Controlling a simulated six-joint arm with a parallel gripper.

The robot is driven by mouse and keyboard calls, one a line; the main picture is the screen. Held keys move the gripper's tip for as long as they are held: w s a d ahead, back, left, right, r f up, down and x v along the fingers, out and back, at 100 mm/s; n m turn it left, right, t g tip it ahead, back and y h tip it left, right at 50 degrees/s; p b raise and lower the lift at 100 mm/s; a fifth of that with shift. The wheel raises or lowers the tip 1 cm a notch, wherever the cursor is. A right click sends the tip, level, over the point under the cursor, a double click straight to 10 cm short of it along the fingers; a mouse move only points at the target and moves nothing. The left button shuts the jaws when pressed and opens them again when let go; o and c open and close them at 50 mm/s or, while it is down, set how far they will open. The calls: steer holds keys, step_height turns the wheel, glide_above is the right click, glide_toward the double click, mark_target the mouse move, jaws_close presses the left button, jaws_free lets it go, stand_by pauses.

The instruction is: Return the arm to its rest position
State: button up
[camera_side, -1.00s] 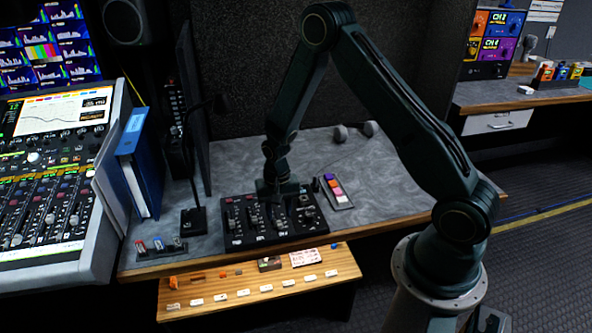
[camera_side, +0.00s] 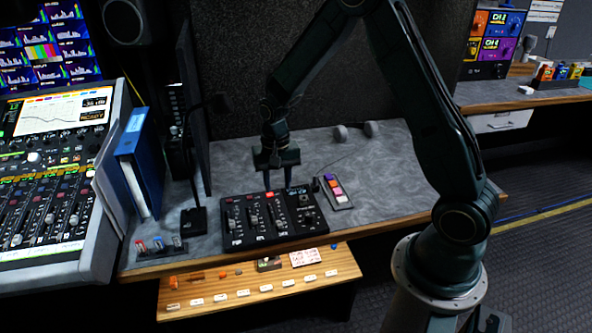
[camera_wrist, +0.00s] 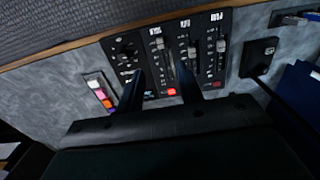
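My arm arches over the grey worktop in the side view. My gripper (camera_side: 277,178) hangs pointing down just above the back edge of a small black fader panel (camera_side: 272,234). In the wrist view my gripper (camera_wrist: 162,88) shows two dark fingers spread apart with nothing between them. The fader panel (camera_wrist: 205,60) lies beyond the fingers, with several sliders and a lit red button (camera_wrist: 171,91). The fingers look clear of the panel.
A strip of coloured buttons (camera_side: 337,190) lies right of the panel. A blue binder (camera_side: 140,165) and a gooseneck microphone (camera_side: 193,218) stand left. Headphones (camera_side: 357,131) lie at the back. A wooden shelf (camera_side: 185,309) juts out below. The worktop's right part is clear.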

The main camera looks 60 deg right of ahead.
steer(key=s+a+r+n+t, duration=0.15)
steer(key=s+r, duration=0.25)
steer(key=r, duration=0.4)
steer(key=s+a+r+n+t, duration=0.1)
steer(key=s+a+r+n, duration=0.25)
steer(key=r, duration=0.55)
steer(key=s+a+r+n+t, duration=0.1)
steer(key=s+r+n, duration=0.1)
steer(key=s, duration=0.6)
steer(key=s+a+r+n+t, duration=0.1)
steer(key=s+r+n+t, duration=0.1)
steer(key=s+r, duration=0.3)
steer(key=s, duration=0.2)
steer(key=shift+s+a, duration=0.3)
steer(key=shift+s, duration=0.05)
